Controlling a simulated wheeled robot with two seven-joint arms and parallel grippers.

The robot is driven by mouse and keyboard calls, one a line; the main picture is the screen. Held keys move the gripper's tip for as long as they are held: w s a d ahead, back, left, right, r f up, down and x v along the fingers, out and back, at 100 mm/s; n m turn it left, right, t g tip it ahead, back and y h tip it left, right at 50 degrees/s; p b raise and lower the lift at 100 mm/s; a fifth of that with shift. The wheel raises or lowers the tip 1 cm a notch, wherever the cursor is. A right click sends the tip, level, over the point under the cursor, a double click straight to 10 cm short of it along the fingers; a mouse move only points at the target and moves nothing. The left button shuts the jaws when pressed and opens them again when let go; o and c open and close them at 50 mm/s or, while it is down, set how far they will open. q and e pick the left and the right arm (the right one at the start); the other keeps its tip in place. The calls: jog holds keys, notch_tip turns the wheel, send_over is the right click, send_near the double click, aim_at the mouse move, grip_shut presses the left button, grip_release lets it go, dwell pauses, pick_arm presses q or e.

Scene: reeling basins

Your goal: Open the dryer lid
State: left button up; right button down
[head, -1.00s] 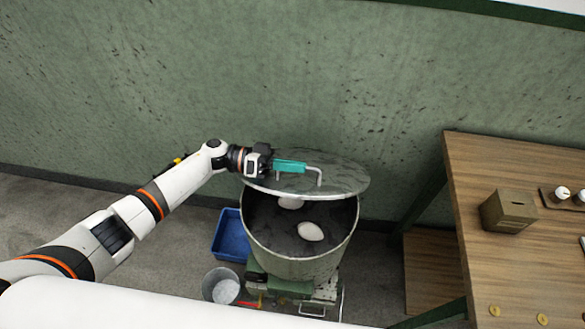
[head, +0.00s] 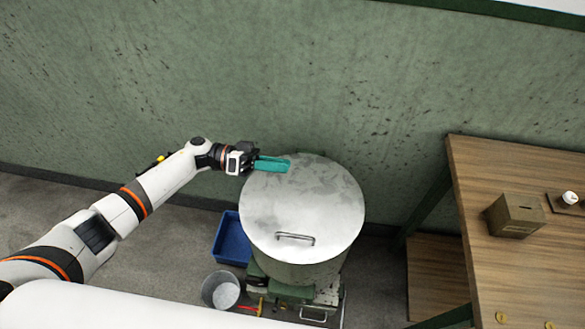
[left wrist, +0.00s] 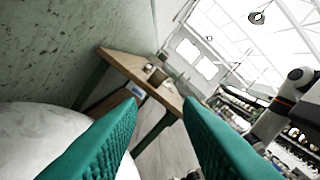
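The dryer is a round metal drum (head: 290,272) on a green base. Its grey lid (head: 330,200) lies flat over the drum's mouth and hides the inside. The lid's bar handle (head: 295,238) is near its front edge. My left gripper (head: 287,166), with teal fingers, is above the lid's back left part, well away from the handle. In the left wrist view its fingers (left wrist: 160,115) are apart with nothing between them, and the pale lid (left wrist: 40,140) shows at lower left. My right gripper is not in view.
A wooden table (head: 490,180) with a brown box (head: 515,215) stands at the right. A blue bin (head: 232,240) and a grey bucket (head: 220,290) are on the floor left of the drum. The green wall (head: 250,70) is close behind.

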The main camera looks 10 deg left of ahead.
pick_arm(q)
jog(key=a+b, duration=0.2)
jog(key=a, duration=0.5)
jog(key=shift+a, duration=0.3)
